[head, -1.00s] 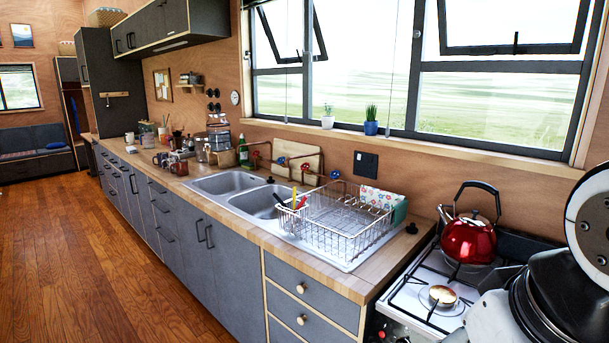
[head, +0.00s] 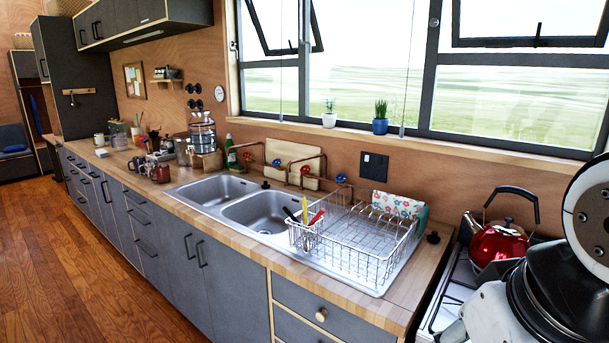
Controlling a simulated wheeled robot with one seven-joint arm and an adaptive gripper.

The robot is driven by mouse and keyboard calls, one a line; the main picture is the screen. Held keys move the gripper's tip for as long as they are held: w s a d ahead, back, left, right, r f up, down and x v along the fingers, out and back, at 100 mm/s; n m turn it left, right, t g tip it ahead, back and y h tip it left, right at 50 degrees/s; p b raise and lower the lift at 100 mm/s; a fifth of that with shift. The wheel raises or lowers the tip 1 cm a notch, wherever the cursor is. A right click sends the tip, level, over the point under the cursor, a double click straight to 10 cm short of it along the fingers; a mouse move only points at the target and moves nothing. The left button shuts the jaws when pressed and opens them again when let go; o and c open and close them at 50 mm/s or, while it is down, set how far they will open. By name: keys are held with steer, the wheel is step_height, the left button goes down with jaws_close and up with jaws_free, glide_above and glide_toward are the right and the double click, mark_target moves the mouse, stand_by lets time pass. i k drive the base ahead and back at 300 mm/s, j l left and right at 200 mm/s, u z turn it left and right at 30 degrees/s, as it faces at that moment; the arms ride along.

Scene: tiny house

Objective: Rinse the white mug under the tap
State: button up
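A double steel sink (head: 262,210) is set into the wooden counter in the head view, and both basins look empty. Copper pipe taps (head: 300,166) with red and blue valve handles (head: 341,179) rise behind it. Darker mugs (head: 160,172) stand nearer, left of the sink. Part of my arm shows at the right edge, but my gripper is not in view.
A wire dish rack (head: 365,245) with utensils stands right of the basins. A red kettle (head: 497,243) sits on the stove (head: 440,300) at the right. A green bottle (head: 231,154) and a drink dispenser (head: 203,133) stand behind the counter's middle. The wooden floor (head: 90,270) at left is clear.

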mark_target(341, 180)
steer(key=i+j, duration=0.2)
steer(key=i+j+z, duration=0.15)
steer(key=j, duration=0.25)
steer(key=i+j, duration=0.15)
steer(key=j, duration=0.15)
steer(key=i+j+z, duration=0.1)
steer(key=j, duration=0.25)
steer(key=i+j+z, duration=0.1)
steer(key=i+j, duration=0.3)
steer(key=j, duration=0.25)
steer(key=i+j+z, duration=0.1)
steer(key=j, duration=0.25)
steer(key=i+j+z, duration=0.1)
steer(key=j, duration=0.25)
steer(key=i+j, duration=0.2)
steer(key=j, duration=0.15)
steer(key=i+j+z, duration=0.15)
steer(key=j, duration=0.15)
steer(key=i+j, duration=0.1)
steer(key=j, duration=0.3)
steer(key=i+j+z, duration=0.15)
steer(key=j, duration=0.2)
steer(key=i+l, duration=0.1)
steer(key=l, duration=0.2)
